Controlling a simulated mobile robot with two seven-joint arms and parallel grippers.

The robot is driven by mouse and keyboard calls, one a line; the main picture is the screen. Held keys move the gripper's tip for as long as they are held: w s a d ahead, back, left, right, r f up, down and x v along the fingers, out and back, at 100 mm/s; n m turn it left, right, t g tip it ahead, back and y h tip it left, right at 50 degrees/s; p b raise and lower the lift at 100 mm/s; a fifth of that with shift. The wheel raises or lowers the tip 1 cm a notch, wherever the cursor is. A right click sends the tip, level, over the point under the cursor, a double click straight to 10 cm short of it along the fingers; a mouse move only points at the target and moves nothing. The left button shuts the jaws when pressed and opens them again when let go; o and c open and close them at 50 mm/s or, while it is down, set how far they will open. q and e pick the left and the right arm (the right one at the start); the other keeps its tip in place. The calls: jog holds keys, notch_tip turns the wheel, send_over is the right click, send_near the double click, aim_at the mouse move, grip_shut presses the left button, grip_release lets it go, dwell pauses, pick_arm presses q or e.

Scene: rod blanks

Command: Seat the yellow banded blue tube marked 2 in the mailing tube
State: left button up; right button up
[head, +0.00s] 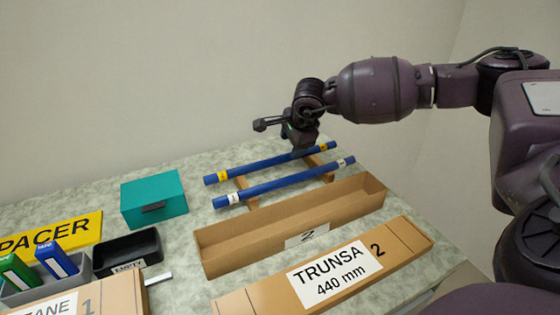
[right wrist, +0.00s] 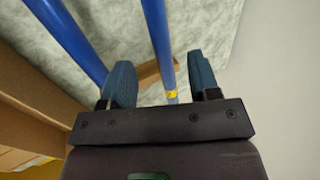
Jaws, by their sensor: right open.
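The yellow banded blue tube (head: 262,164) lies on a wooden rack at the back, with a yellow band near each end; I cannot read its mark. A white banded blue tube (head: 285,183) lies parallel in front. The mailing tube, a long open cardboard box (head: 225,253) labelled 2, stands in front of both and looks empty. My right gripper (head: 299,147) is over the right part of the yellow banded tube. In the right wrist view, the open fingers (right wrist: 165,82) stand either side of this tube (right wrist: 158,35), near a yellow band. My left gripper is not in view.
A cardboard lid (head: 400,240) reading TRUNSA 440 mm 2 lies in front of the box. A teal box (head: 155,200), a black tray (head: 128,247), a yellow SPACER sign (head: 85,228) and a grey bin (head: 78,277) with green and blue items stand at left.

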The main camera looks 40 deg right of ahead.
aim_at(287, 156)
jog(key=shift+w+d+f, duration=0.1)
jog(key=shift+w+f, duration=0.15)
jog(key=shift+f, duration=0.35)
jog(key=b+x, duration=0.1)
jog(key=x, duration=0.3)
jog(key=shift+a+f+b, duration=0.2)
jog(key=shift+b, duration=0.15)
jog(key=shift+w+f, duration=0.15)
jog(key=shift+f, duration=0.15)
jog(key=shift+d, duration=0.1)
jog(key=shift+r, duration=0.2)
grip_shut()
pick_arm(q)
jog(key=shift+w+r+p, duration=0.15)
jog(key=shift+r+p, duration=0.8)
jog(key=shift+p, duration=0.8)
pick_arm(e)
notch_tip(287, 156, up, 20)
